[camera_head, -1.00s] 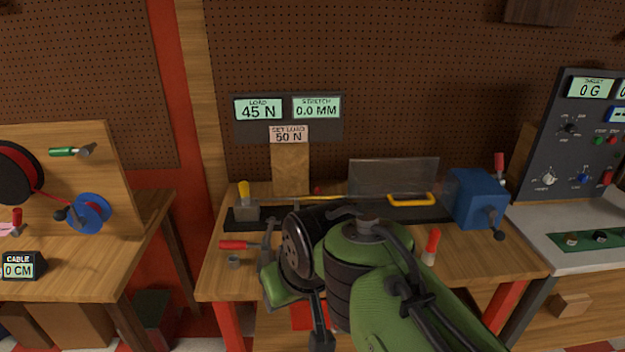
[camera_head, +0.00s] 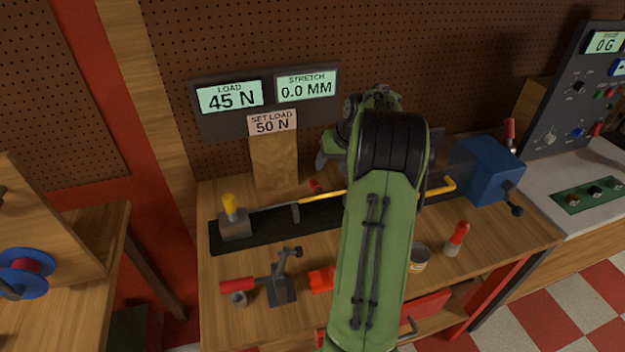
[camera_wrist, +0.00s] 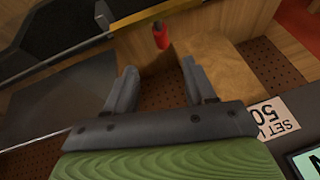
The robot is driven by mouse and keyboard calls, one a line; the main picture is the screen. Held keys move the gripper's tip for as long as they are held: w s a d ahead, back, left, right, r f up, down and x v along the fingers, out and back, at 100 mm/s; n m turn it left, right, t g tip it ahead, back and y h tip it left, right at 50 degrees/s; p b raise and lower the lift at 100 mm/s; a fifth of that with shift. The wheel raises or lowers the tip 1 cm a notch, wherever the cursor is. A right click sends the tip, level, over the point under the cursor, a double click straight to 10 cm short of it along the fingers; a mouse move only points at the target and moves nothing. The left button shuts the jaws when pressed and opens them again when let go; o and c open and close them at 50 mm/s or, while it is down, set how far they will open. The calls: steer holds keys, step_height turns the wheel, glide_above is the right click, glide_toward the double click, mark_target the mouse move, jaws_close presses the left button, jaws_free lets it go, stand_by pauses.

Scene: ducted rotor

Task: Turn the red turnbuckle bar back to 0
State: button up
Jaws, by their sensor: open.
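My gripper (camera_wrist: 159,76) is open and empty in the wrist view, its two grey fingers apart. A small red cylinder-like part (camera_wrist: 161,35) stands beyond the fingertips, roughly in line with the gap, not touched. In the head view a small red part (camera_head: 315,186) lies behind the black rail, near the wooden post; it appears to be the same one. No part is labelled as the turnbuckle bar, and I cannot tell for sure that this is it. My arm hides most of my gripper in the head view. The displays (camera_head: 230,96) read 45 N and 0.0 MM.
The black rail (camera_head: 265,222) carries a yellow rod. A toggle clamp with a red handle (camera_head: 237,285), a red block (camera_head: 321,279), a can (camera_head: 419,258) and a red-capped bottle (camera_head: 459,236) are on the bench. A blue box (camera_head: 490,170) stands right; the wooden post (camera_head: 274,165) stands behind.

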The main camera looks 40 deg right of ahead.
mark_target(318, 184)
steer(key=x, duration=1.4)
steer(key=shift+b, duration=0.35)
steer(key=shift+a, duration=0.1)
steer(key=shift+c, duration=0.2)
jaws_close()
